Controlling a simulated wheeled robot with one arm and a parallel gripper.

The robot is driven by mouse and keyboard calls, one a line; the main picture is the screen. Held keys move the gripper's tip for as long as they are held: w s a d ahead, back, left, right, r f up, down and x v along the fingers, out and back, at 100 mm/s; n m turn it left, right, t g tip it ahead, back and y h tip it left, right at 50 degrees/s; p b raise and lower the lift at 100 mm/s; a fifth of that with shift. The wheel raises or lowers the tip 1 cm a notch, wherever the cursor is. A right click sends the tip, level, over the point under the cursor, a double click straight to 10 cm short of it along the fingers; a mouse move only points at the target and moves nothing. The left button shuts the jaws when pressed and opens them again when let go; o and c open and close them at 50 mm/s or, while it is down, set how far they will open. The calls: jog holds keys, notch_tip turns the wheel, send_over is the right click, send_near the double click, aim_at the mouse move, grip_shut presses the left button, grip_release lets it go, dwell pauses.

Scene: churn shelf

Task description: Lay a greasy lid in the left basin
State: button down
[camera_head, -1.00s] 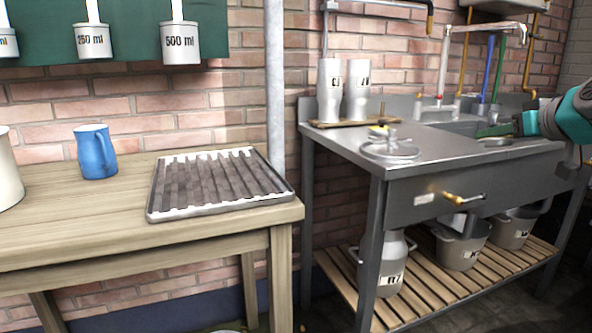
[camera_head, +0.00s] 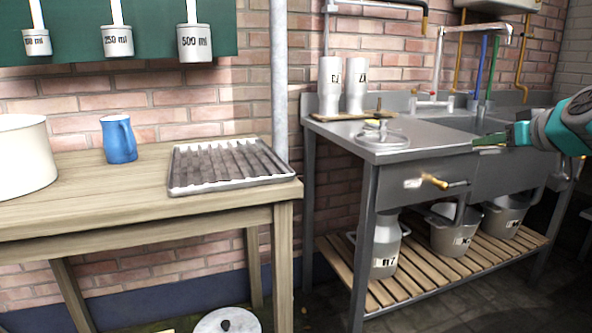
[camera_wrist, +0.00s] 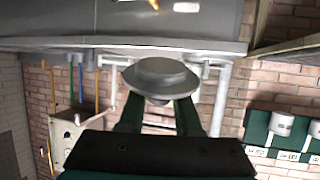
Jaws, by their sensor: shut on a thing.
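My gripper (camera_head: 492,139) is at the right of the head view, in front of and above the steel sink unit (camera_head: 480,170). In the wrist view its green fingers (camera_wrist: 160,112) are shut on a round grey lid (camera_wrist: 160,76), whose disc hides part of what lies behind. In the head view the held lid is hard to make out. Another round lid (camera_head: 381,137) with a yellowish top lies on the left drainboard. The left basin (camera_head: 428,134) is seen at a shallow angle and its inside is hidden. I cannot tell grease on the held lid.
White bottles (camera_head: 329,86) stand at the back left of the sink. A brass valve (camera_head: 434,181) sticks out of the sink front. Buckets (camera_head: 453,230) stand on the slatted shelf below. A wooden table (camera_head: 90,200) bears a ribbed tray (camera_head: 230,187). A lid (camera_head: 205,325) lies on the floor.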

jog(key=w+a+f+m+h, duration=0.1)
jog(key=w+a+f, duration=0.2)
jog(key=a+f, duration=0.5)
jog(key=w+a+f+m+h, duration=0.2)
jog(key=a+f, duration=0.6)
jog(key=f, duration=0.3)
jog(key=w+a+f+m+h, duration=0.1)
jog(key=w+a+f+h, duration=0.1)
jog(key=a+f, duration=0.6)
jog(key=shift+w+a+f+m+g, duration=0.25)
jog(key=shift+w+f+m+g, duration=0.05)
jog(key=shift+w+f, duration=0.6)
jog(key=shift+w+a+r, duration=0.1)
jog(key=shift+a+r, duration=0.1)
jog(key=shift+r, duration=0.1)
